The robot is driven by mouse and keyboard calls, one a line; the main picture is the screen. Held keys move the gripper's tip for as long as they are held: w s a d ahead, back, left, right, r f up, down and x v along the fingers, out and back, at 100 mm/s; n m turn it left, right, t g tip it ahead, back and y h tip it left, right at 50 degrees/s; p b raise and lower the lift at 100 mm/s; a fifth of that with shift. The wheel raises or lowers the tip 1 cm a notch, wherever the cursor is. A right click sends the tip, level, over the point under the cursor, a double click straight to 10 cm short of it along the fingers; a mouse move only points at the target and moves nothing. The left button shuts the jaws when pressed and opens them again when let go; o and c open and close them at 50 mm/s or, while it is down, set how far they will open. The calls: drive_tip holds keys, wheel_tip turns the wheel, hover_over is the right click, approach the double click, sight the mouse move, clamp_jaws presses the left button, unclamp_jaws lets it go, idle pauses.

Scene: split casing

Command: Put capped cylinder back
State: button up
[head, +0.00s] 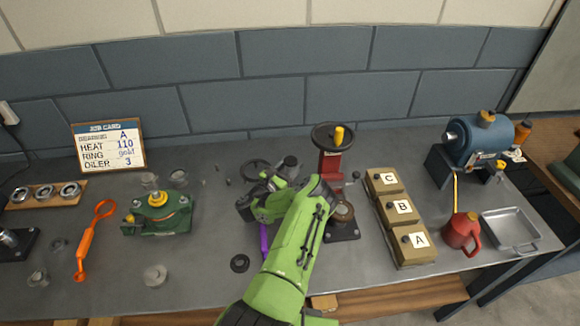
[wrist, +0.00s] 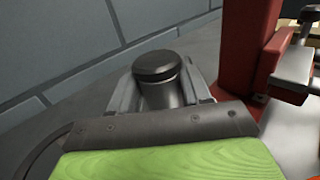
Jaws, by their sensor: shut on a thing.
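The capped cylinder (wrist: 160,85) is a dark grey cylinder with a black cap, upright or nearly so in the wrist view. It also shows as a small dark capped shape (head: 290,161) in the head view, just beyond my green wrist. My gripper (wrist: 163,98) is shut on it, with grey fingers on either side. The cylinder's lower end is hidden behind my gripper, so I cannot tell whether it touches the bench.
A red press (head: 332,160) with a black handwheel stands close on the right. Boxes marked A, B and C (head: 401,215) are farther right, then a red oil can (head: 461,231). A green casing (head: 157,213) and orange tool (head: 92,238) are left. A black ring (head: 239,263) lies in front.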

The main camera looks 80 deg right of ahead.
sight(287, 167)
drive_tip(key=shift+f+b, duration=0.4)
drive_tip(key=shift+f, duration=0.15)
drive_tip(key=o, duration=0.9)
drive_tip(key=shift+r, duration=0.1)
drive_tip(key=shift+r+p, duration=0.35)
drive_tip(key=shift+p, duration=0.1)
drive_tip(key=p+v, duration=0.2)
drive_tip(key=r+p+v, duration=0.1)
drive_tip(key=p+v, duration=0.1)
drive_tip(key=v, duration=0.1)
drive_tip(key=shift+w+a+r, duration=0.1)
drive_tip(key=shift+a, duration=0.05)
drive_tip(key=a+p, duration=0.1)
drive_tip(key=p, duration=0.5)
drive_tip(key=shift+w+a, duration=0.1)
drive_tip(key=shift+w, duration=0.25)
drive_tip(key=shift+w+a+p, duration=0.1)
drive_tip(key=shift+a+p, duration=0.25)
drive_tip(key=shift+p, duration=0.6)
drive_tip(key=shift+f, duration=0.35)
